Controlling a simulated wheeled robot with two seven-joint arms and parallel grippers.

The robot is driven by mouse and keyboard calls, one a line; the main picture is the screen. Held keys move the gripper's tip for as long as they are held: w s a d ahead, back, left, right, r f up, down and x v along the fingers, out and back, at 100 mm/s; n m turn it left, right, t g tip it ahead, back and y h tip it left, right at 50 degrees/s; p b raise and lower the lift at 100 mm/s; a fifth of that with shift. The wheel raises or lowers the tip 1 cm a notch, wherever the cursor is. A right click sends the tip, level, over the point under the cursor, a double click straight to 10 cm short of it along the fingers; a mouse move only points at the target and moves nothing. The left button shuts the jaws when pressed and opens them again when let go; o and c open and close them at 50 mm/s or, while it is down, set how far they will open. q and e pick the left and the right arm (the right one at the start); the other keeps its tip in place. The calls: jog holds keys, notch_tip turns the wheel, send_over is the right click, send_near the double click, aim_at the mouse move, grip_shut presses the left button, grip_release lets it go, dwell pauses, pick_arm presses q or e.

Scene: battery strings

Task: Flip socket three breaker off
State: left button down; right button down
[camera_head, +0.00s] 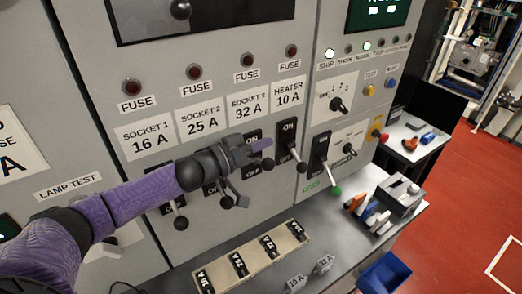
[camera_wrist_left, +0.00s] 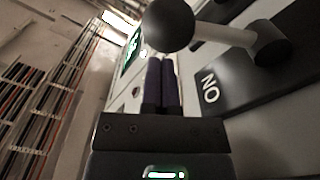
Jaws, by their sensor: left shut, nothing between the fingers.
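The socket three breaker (camera_head: 253,135) is a black plate below the "SOCKET 3 32 A" label. Its front is partly hidden by my left gripper (camera_head: 266,145), and a black ball knob (camera_head: 267,164) shows just below the fingers. I cannot tell its lever position for sure. The gripper is shut and empty, its purple fingers pointing right across the breaker row. In the left wrist view the closed fingers (camera_wrist_left: 162,82) lie beside a black plate with inverted "ON" lettering (camera_wrist_left: 209,88). A lever with a black ball knob (camera_wrist_left: 169,25) stands out near the fingertips. My right gripper is out of view.
The heater breaker (camera_head: 288,132) is close right of the fingers, its lever down. A green-knobbed lever (camera_head: 335,191) is beyond it. Socket 1's knob (camera_head: 181,223) is below my arm. A beige strip (camera_head: 225,262) and a blue bin (camera_head: 385,275) are below.

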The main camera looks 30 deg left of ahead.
pick_arm(q)
jog(key=shift+s+d+f, duration=0.2)
jog(key=shift+s+f, duration=0.35)
jog(key=shift+f, duration=0.2)
